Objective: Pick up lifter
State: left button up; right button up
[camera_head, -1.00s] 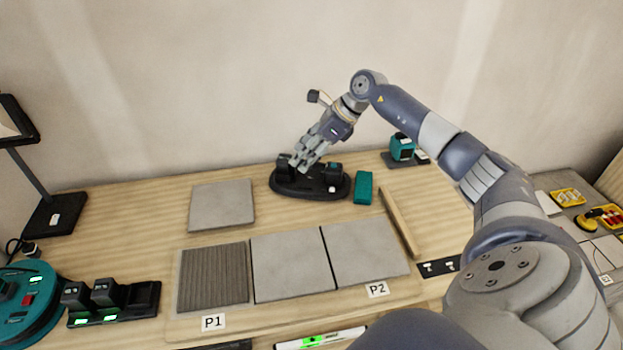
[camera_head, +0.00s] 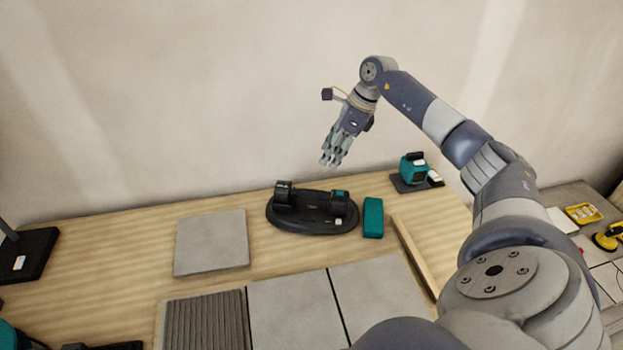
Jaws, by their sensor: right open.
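The lifter (camera_head: 312,225), a black oval base with a raised dark handle part at each end, lies on the wooden table near the back wall. My right gripper (camera_head: 331,163) points down above the lifter's right part, clear of it and empty. Its fingers are open, though they look close together from this angle. My left gripper is not in view.
A teal block (camera_head: 373,218) stands just right of the lifter. A teal device on a dark base (camera_head: 413,170) is further right. A loose grey tile (camera_head: 212,243) lies at the left. A ribbed tile (camera_head: 207,322) and two plain tiles are in front. A wooden strip (camera_head: 415,255) lies at the right.

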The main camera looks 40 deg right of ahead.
jog(key=b, duration=0.6)
send_near(316, 191)
jog(key=shift+s+f, duration=0.1)
jog(key=shift+f, duration=0.3)
jog(key=shift+a+f+b, duration=0.15)
jog(key=shift+f+b, duration=0.35)
jog(key=shift+b, duration=0.1)
jog(key=b+x, duration=0.2)
jog(key=x, duration=0.2)
jog(key=shift+w+f, duration=0.25)
jog(key=b+x, duration=0.3)
jog(key=x, duration=0.2)
jog(key=shift+w+a+b, duration=0.1)
jog(key=shift+a+b, duration=0.1)
jog(key=shift+b, duration=0.1)
jog(key=shift+r, duration=0.1)
grip_shut()
jog(key=shift+r, duration=0.1)
